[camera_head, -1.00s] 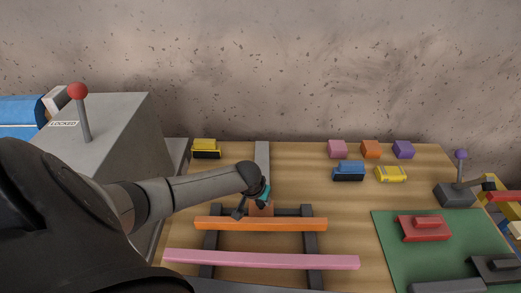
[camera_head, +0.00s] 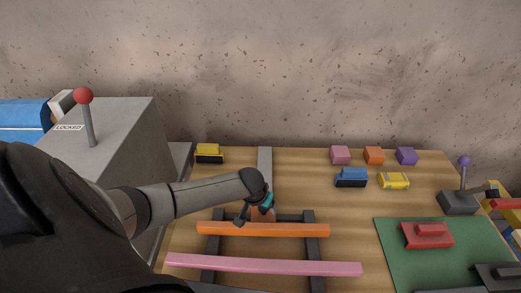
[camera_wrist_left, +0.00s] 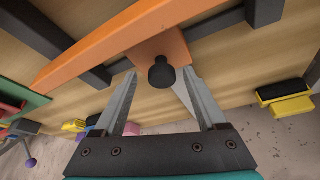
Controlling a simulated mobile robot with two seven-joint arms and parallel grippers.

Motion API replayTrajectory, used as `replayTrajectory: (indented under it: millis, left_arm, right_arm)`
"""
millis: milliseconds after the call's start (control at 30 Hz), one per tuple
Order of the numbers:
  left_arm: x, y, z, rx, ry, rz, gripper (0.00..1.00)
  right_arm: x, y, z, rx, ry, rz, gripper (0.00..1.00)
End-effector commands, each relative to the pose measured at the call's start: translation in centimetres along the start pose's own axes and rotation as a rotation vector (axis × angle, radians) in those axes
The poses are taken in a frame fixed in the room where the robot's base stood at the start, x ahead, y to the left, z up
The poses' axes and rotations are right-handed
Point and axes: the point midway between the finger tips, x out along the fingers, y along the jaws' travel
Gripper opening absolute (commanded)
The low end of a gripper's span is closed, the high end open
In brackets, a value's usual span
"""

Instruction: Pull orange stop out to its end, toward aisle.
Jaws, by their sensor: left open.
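The orange stop is a long orange bar (camera_head: 285,230) lying across two dark rails. An orange plate (camera_wrist_left: 175,42) with a black round knob (camera_wrist_left: 162,76) joins the bar on its wall side. My left gripper (camera_head: 255,214) is just behind the bar, at the plate. In the left wrist view my left gripper (camera_wrist_left: 160,84) is open, with one finger on each side of the knob. I cannot tell whether either finger touches it. In the head view the gripper hides the knob and much of the plate. My right gripper is not in view.
A pink bar (camera_head: 260,266) lies across the rails in front of the orange one. A grey strip (camera_head: 265,162) runs behind. A grey box (camera_head: 130,125) with a red-knobbed lever stands left. Toy cars, small blocks and a green mat (camera_head: 393,250) are on the right.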

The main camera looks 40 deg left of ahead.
Motion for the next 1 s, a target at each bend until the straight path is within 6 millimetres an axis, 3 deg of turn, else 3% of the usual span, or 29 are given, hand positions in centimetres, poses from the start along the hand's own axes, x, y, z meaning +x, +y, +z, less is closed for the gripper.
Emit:
replayTrajectory:
  millis: [167,800,1000]
  left_arm:
    - [-1.8,-0.1,-0.1,0.001,0.001,-0.001,0.74]
    - [-12.1,0.0,0.0,0.002,-0.001,0.001,0.74]
    - [-14.2,0.0,0.0,0.0,-0.003,0.0,0.74]
  right_arm:
    - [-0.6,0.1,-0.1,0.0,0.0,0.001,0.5]
    - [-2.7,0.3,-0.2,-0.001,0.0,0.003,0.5]
    - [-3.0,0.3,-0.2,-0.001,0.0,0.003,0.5]
